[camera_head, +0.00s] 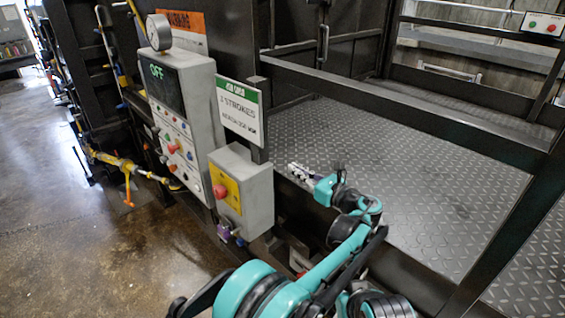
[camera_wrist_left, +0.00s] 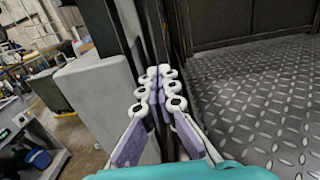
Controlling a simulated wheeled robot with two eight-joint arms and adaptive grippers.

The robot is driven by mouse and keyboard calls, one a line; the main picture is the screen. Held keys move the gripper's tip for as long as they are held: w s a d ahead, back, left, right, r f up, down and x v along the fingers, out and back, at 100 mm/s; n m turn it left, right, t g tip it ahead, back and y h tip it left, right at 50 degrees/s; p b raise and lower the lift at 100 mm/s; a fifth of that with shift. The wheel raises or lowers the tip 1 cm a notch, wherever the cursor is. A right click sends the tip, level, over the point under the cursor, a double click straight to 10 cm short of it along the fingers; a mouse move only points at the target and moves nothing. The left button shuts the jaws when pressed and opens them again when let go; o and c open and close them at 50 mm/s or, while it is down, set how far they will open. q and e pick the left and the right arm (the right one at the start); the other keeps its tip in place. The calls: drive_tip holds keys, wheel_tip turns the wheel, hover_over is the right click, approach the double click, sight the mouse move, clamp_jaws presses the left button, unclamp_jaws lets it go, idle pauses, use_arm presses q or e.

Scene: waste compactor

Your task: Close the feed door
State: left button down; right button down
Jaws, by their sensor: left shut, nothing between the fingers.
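My left gripper (camera_head: 300,174) is shut and empty, beside the grey box with the red button and over the edge of the diamond-plate floor. In the left wrist view its fingers (camera_wrist_left: 160,80) meet in front of a dark upright post. A black frame with a long horizontal bar (camera_head: 400,105) crosses the feed opening. A dark panel with an upright handle (camera_head: 323,45) stands at the back left of the opening. I cannot tell for sure which of these is the feed door. My right gripper is not in view.
A control panel (camera_head: 185,110) reading OFF and a grey box (camera_head: 243,190) with a red button stand left of the gripper. A green-topped sign (camera_head: 240,110) is above the box. The diamond-plate floor (camera_head: 400,190) is clear. A yellow valve pipe (camera_head: 125,165) is at left.

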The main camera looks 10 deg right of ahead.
use_arm(q)
drive_tip(key=p, duration=0.2)
approach(248, 142)
drive_tip(key=w, duration=0.1)
drive_tip(key=shift+w+d+f, duration=0.2)
drive_tip(key=shift+f, duration=0.05)
drive_tip(key=b+x, duration=0.1)
drive_tip(key=x, duration=0.9)
drive_tip(key=shift+a+f, duration=0.1)
drive_tip(key=shift+a, duration=0.05)
drive_tip(key=shift+s+d, duration=0.2)
